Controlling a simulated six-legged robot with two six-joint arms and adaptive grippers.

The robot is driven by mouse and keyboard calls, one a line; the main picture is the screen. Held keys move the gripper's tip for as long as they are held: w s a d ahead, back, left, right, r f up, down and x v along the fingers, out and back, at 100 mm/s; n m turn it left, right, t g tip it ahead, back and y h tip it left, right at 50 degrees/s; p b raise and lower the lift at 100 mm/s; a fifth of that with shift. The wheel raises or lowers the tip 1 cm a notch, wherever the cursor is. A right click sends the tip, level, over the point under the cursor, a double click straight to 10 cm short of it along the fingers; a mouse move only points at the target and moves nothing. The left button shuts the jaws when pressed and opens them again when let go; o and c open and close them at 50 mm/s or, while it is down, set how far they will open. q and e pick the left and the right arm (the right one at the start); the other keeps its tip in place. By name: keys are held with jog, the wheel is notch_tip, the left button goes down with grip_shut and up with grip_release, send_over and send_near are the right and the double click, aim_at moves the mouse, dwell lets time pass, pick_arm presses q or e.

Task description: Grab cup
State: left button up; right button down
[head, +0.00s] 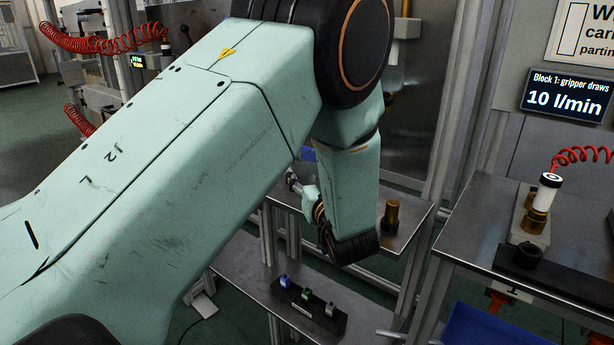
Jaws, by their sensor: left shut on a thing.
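My left arm reaches across the picture and hides much of the middle. My left gripper (297,186) shows only in part below the arm, above the near-left part of a metal table (405,236). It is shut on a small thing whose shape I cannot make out. Three small cup-like pieces stand in a black holder on the lower shelf: a blue one (285,281), a green one (307,294) and a grey one (330,308). They are apart from the gripper. My right gripper is not in view.
A brass cylinder (391,215) stands on the metal table. On the right bench (470,236), a white-topped brass fitting (543,194) has a red coiled hose, beside a black block (528,257). A blue bin (484,328) sits below. The lower shelf (258,268) has free room around the holder.

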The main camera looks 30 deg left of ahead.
pick_arm(q)
jog(key=shift+s+d+r, duration=0.1)
jog(key=shift+s+r, duration=0.1)
jog(key=shift+r, duration=0.2)
notch_tip(320, 180, up, 7)
jog(key=p, duration=0.3)
jog(key=s+a+p, duration=0.1)
jog(key=s+p, duration=0.8)
jog(key=s, duration=1)
jog(key=shift+s+a+f, duration=0.2)
jog(key=shift+a+f, duration=0.15)
